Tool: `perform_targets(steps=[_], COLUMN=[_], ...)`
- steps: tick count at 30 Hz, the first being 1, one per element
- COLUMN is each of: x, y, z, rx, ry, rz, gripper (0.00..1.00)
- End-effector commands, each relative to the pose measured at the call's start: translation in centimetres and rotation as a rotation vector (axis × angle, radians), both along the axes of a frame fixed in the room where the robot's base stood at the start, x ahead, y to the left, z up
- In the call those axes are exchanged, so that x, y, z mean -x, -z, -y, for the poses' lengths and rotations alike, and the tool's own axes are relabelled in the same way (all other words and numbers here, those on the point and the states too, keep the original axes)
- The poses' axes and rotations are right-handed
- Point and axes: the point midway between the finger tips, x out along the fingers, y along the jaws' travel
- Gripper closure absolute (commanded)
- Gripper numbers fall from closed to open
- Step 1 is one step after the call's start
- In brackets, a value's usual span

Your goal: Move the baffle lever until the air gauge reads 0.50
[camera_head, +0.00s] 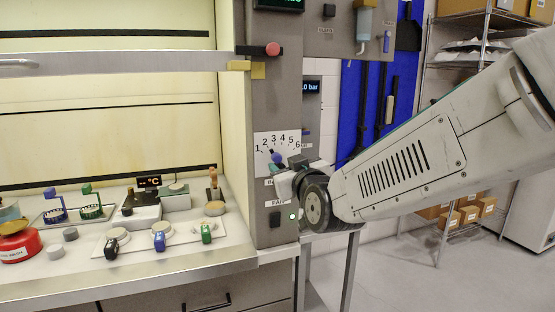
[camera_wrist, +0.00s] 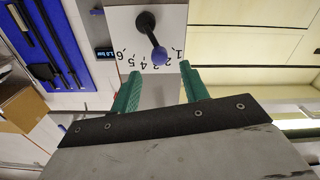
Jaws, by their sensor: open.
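The baffle lever is a dark arm (camera_wrist: 150,32) with a blue ball knob (camera_wrist: 159,56), mounted on a white plate (camera_head: 267,142) numbered 1 to 6. In the wrist view, which shows the plate upside down, the knob lies near 2 and 3. The knob also shows in the head view (camera_head: 276,157). My gripper (camera_wrist: 160,68) is open; its teal fingers stand either side of the knob's line, with the knob just past the tips. Contact cannot be told. A green-lit display (camera_head: 279,3) at the top is cut off and unreadable; I cannot tell whether it is the air gauge.
A display marked bar (camera_head: 311,87) is on the panel behind. A fan button (camera_head: 277,220) with a green light sits below the lever. The fume hood bench (camera_head: 190,255) with valves and a red container (camera_head: 19,243) is at left. Shelving (camera_head: 470,50) stands at right.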

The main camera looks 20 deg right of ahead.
Motion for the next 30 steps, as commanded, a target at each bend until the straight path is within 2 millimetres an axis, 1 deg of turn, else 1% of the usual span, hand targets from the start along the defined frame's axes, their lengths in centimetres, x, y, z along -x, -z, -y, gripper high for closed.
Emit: perform_targets(steps=[6, 12, 16, 23, 26, 27, 28, 30], x=[-3.5, -5.9, -6.4, -6.5, -6.5, -6.5, -6.5, -6.5], y=[0.2, 0.1, 0.1, 0.1, 0.1, 0.1, 0.1, 0.1], z=[0.1, 0.0, 0.0, 0.0, 0.0, 0.0, 0.0, 0.0], rx=[0.000, -0.001, -0.001, -0.001, -0.001, -0.001, -0.001, -0.001], ry=[0.001, 0.001, 0.000, 0.000, 0.000, 0.000, 0.000, 0.000], rz=[-0.004, -0.003, -0.003, -0.003, -0.003, -0.003, -0.003, -0.003], gripper=[0.55, 0.55, 0.55, 0.55, 0.80, 0.91, 1.00, 1.00])
